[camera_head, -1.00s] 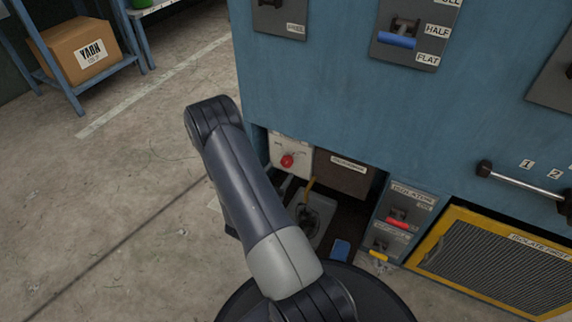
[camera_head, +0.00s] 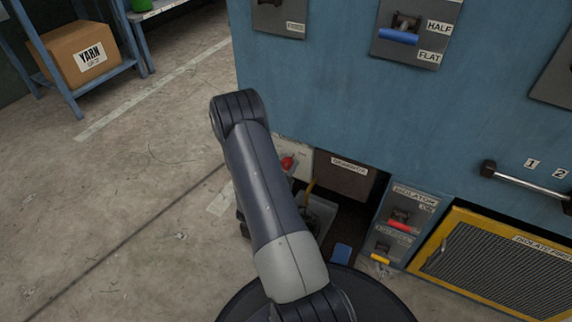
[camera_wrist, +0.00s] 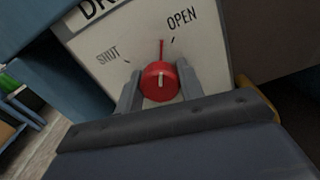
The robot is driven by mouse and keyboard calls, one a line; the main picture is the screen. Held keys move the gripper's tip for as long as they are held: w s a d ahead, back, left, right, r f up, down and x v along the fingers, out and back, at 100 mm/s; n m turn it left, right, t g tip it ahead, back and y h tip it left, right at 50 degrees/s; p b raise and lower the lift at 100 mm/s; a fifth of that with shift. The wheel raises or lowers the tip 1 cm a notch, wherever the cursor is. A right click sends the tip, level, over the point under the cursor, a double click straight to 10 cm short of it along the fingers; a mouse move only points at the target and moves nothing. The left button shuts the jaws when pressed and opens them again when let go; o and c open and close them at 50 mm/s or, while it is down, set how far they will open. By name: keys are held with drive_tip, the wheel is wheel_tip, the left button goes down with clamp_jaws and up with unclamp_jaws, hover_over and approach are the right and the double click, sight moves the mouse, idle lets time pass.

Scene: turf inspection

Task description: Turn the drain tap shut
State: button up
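In the wrist view, a thin red pointer above the knob stands between the two marks, nearer OPEN. My gripper (camera_wrist: 160,84) has its fingers apart, one on each side of the knob. I cannot tell whether they touch it. In the head view the red tap (camera_head: 287,162) shows just past my arm, low in a recess of the blue cabinet; the fingers are hidden there.
A brown labelled box (camera_head: 345,180) sits right of the tap in the recess. An isolator panel (camera_head: 405,222) with red and yellow handles and a yellow-framed grille (camera_head: 500,265) are farther right. Open floor (camera_head: 130,220) lies to the left.

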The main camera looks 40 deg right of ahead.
drive_tip(key=c, duration=0.5)
drive_tip(key=shift+o, duration=0.2)
drive_tip(key=n+p, duration=0.1)
drive_tip(key=n, duration=0.3)
drive_tip(key=n+p, duration=0.1)
drive_tip(key=n, duration=0.2)
drive_tip(key=shift+n, duration=0.3)
drive_tip(key=n+p, duration=0.1)
drive_tip(key=n, duration=0.2)
drive_tip(key=shift+f+n+p, duration=0.1)
drive_tip(key=shift+n+p, duration=0.5)
drive_tip(key=shift+n, duration=1.3)
